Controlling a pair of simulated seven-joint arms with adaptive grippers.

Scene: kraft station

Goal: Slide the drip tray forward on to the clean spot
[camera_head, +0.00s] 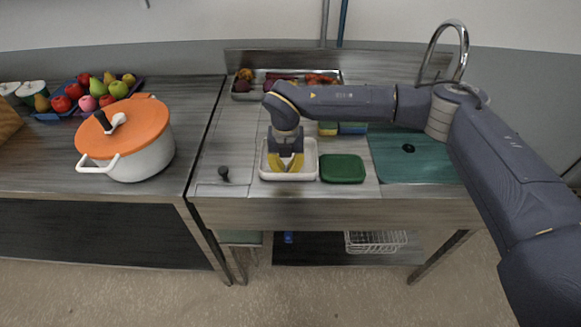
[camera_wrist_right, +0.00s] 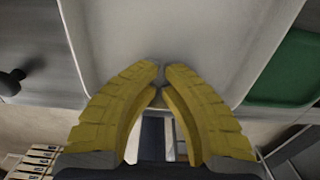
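The white tray (camera_head: 264,170), which I take for the drip tray, lies on the steel counter near its front edge. It also fills much of the right wrist view (camera_wrist_right: 165,30). My right gripper (camera_head: 286,166) points down over the inside of the tray, near its front side. Its yellow fingers (camera_wrist_right: 161,72) come together at the tips with nothing visible between them. I cannot tell whether the tips touch the tray. The gripper hides part of the tray. No clearly marked clean spot can be made out. My left gripper is not in view.
A teal sink area (camera_head: 410,165) is further right. A food tray (camera_head: 241,95) stands at the back. A white pot (camera_head: 143,162) with an orange lid is on the left counter.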

